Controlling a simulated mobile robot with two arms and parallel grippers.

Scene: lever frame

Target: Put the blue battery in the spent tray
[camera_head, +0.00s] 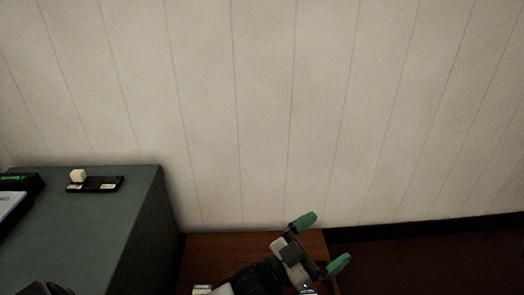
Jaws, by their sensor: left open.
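My left gripper (321,243) is open, with green fingertips spread apart, above a brown wooden surface (210,255) at the bottom middle. Nothing shows between its fingers. I cannot make out a blue battery. A small pale object (307,291) lies partly hidden by the gripper at the bottom edge; I cannot tell what it is. No tray can be clearly told as the spent tray. My right gripper is not in view.
A grey-green cabinet top (110,215) stands at left. A pale panelled wall (260,110) closes off the back.

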